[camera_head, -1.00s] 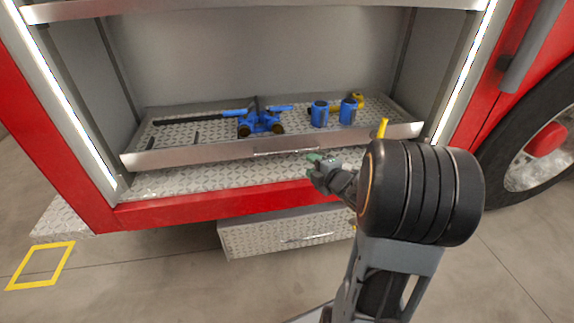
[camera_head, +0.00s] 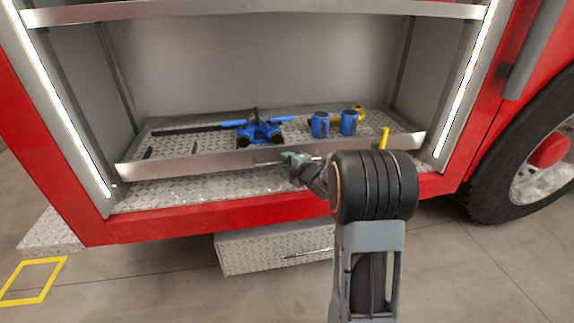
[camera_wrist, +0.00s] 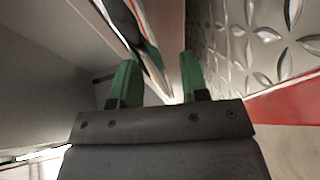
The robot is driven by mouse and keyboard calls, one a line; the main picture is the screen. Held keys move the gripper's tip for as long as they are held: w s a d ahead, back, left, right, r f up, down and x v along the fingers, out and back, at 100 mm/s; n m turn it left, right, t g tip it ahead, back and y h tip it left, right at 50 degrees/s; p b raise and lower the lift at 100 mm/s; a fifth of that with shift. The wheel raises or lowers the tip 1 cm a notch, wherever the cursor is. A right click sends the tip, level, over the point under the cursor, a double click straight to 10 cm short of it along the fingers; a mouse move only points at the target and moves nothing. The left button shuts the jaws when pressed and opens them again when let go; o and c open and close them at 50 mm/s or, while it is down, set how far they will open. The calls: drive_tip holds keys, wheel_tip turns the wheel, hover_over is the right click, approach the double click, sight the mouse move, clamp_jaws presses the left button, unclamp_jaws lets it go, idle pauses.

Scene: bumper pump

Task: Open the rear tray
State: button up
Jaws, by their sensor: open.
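The tray (camera_head: 200,162) is a shallow diamond-plate tray with a plain metal front lip, inside the truck's open compartment. A thin bar handle (camera_head: 268,162) runs along the middle of the lip. My gripper (camera_head: 293,157) is at the lip, by the right part of the handle, and partly covers it. In the wrist view my gripper (camera_wrist: 158,75) has its two green fingers apart. A narrow metal strip, apparently the handle or lip edge (camera_wrist: 150,55), runs toward the gap between them. I cannot tell whether either finger touches it.
A blue tool (camera_head: 258,130) and two blue cylinders (camera_head: 320,125) (camera_head: 348,123) stand on the tray. A lower diamond-plate box (camera_head: 265,252) with a handle sits under the red sill (camera_head: 200,218). A wheel (camera_head: 530,150) is at the right. The floor in front is clear.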

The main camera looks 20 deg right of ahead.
drive_tip(key=shift+w, duration=0.2)
drive_tip(key=shift+c, duration=0.4)
clamp_jaws()
